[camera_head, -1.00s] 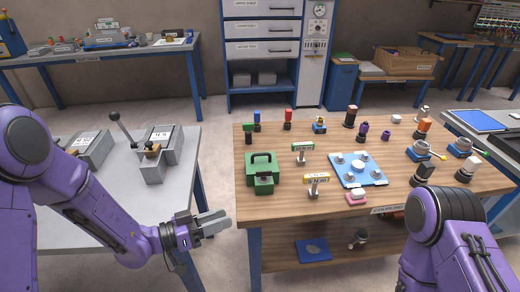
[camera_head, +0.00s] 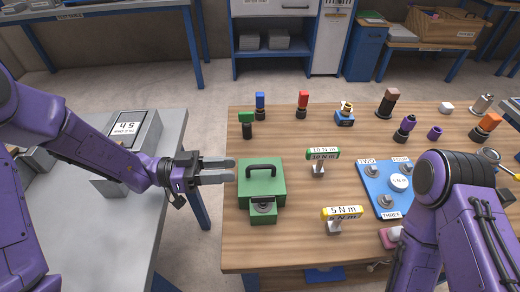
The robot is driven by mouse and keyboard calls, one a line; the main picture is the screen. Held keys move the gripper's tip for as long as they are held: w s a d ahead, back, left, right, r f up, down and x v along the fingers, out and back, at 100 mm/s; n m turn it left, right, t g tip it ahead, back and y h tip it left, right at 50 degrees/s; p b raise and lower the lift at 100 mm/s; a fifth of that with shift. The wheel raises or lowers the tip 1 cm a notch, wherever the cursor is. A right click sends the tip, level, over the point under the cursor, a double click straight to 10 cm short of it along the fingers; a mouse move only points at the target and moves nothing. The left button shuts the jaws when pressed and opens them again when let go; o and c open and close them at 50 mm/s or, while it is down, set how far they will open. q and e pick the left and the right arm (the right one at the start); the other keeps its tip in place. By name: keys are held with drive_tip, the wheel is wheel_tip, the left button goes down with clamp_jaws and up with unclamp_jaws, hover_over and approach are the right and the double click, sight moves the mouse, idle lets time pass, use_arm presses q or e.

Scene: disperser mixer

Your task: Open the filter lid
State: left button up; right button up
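A green box (camera_head: 273,190) with a dark carrying handle (camera_head: 263,169) on its top sits at the left side of the wooden table. I take it to be the filter; its lid looks closed. A smaller green block with a round grey part (camera_head: 263,208) is at its front. My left gripper (camera_head: 234,170) points right, just left of the box at about handle height in the picture. Its two grey fingers look parted, with nothing between them. It appears apart from the handle. My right arm is at the lower right; its gripper is out of view.
A green torque piece (camera_head: 323,154) and a yellow one (camera_head: 342,213) stand right of the box. A blue plate (camera_head: 378,204) with knobs lies further right. Several small coloured items stand along the back. A grey table (camera_head: 110,240) is at left, across a floor gap.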

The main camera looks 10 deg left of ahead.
sight(255, 168)
use_arm(q)
drive_tip(key=shift+w, duration=0.15)
drive_tip(key=shift+d+r, duration=0.1)
drive_tip(key=shift+d, duration=0.2)
drive_tip(key=d, duration=0.4)
drive_tip(key=w+d+p, duration=0.1)
drive_tip(key=d, duration=0.2)
drive_tip(key=shift+w, duration=0.1)
drive_tip(key=shift+a, duration=0.1)
clamp_jaws()
